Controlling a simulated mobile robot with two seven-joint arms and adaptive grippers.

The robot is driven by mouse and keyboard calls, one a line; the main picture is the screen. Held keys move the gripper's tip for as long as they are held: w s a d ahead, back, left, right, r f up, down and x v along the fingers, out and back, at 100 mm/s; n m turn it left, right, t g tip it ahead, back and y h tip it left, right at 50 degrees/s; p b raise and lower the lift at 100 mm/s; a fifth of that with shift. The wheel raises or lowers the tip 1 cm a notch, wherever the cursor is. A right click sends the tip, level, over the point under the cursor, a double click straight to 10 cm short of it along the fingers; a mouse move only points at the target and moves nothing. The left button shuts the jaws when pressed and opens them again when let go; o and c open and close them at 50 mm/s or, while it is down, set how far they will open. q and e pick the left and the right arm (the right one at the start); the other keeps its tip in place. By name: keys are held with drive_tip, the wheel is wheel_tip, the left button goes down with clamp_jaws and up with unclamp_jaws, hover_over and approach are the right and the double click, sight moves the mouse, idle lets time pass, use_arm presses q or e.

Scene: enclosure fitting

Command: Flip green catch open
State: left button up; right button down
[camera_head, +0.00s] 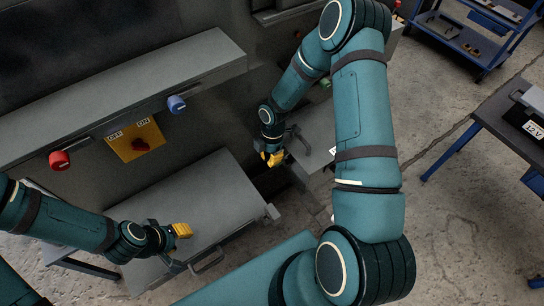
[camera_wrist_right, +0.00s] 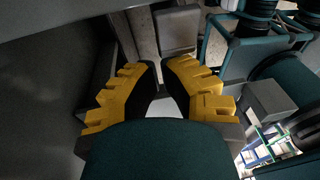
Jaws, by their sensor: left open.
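A small green catch (camera_head: 326,82) shows at the top of the view, partly hidden behind my right arm. My right gripper (camera_head: 272,158) is low beside the grey box with a handle, below and left of the green catch and apart from it. In the right wrist view its yellow-padded fingers (camera_wrist_right: 162,72) are a little apart with nothing between them. I cannot make out the green catch in that view. My left gripper (camera_head: 182,231) is open and empty above the grey door panel (camera_head: 190,200) at lower left.
A red knob (camera_head: 59,160), a blue knob (camera_head: 176,103) and a yellow ON/OFF switch plate (camera_head: 136,139) sit on the grey enclosure. A bar handle (camera_head: 207,261) is on the panel's near edge. Blue-framed tables (camera_head: 462,38) stand right, with open floor between.

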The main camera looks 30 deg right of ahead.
use_arm(q)
drive_tip(key=shift+w+a+f+b, duration=0.15)
drive_tip(key=shift+a+f+b, duration=0.1)
drive_tip(key=shift+f+b, duration=0.35)
use_arm(e)
drive_tip(key=shift+a+f, duration=0.5)
drive_tip(key=shift+f, duration=0.4)
use_arm(q)
drive_tip(key=shift+r+p, duration=0.55)
drive_tip(key=shift+p, duration=0.1)
use_arm(e)
drive_tip(key=shift+r, duration=0.8)
wheel_tip(320, 180, up, 12)
drive_tip(key=w+d, duration=0.1)
drive_tip(key=shift+w+d, duration=0.2)
drive_tip(key=shift+d, duration=0.1)
drive_tip(key=shift+f, duration=0.1)
